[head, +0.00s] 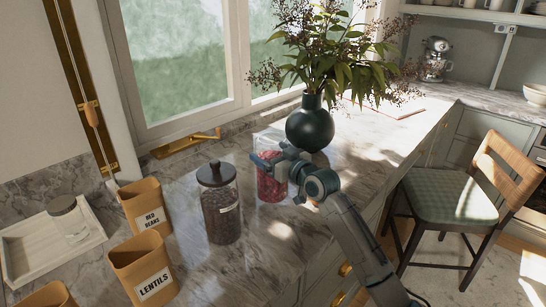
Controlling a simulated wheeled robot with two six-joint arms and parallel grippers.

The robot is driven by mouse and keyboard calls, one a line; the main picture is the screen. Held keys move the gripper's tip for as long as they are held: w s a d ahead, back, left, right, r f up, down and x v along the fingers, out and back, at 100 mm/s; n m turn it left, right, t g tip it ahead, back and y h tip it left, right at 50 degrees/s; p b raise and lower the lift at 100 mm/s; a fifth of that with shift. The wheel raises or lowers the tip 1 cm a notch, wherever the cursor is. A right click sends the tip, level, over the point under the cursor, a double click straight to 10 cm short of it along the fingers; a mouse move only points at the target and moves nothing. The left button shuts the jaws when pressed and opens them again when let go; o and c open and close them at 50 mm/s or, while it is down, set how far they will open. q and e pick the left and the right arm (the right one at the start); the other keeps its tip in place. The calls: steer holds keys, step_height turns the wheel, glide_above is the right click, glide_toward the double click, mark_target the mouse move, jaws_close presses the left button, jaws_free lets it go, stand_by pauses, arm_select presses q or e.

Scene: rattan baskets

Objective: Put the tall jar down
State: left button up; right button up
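A tall clear jar (270,187) with red contents stands upright in the middle of the head view, at or just above the marble counter; I cannot tell whether its base touches. My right gripper (268,160) comes in from the lower right and is at the jar's upper part. It looks shut on the jar, with one finger across its front and the other side partly hidden. Another jar (222,215), with a dark lid and dark contents, stands upright on the counter just left of it. My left gripper is not in view.
A dark vase (310,126) with leafy branches stands close behind the clear jar. Orange bags labelled red beans (143,203) and lentils (140,265) stand to the left, near a pale tray (35,250) with a small jar. The counter (255,262) in front is clear.

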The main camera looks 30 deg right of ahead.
steer(key=shift+f+p, duration=0.55)
steer(key=shift+f, duration=0.95)
steer(key=o, duration=1.8)
steer(key=shift+s+f, duration=0.1)
steer(key=shift+f, duration=0.15)
steer(key=shift+s+a+r, duration=0.1)
steer(key=b+v, duration=0.1)
steer(key=v, duration=1.1)
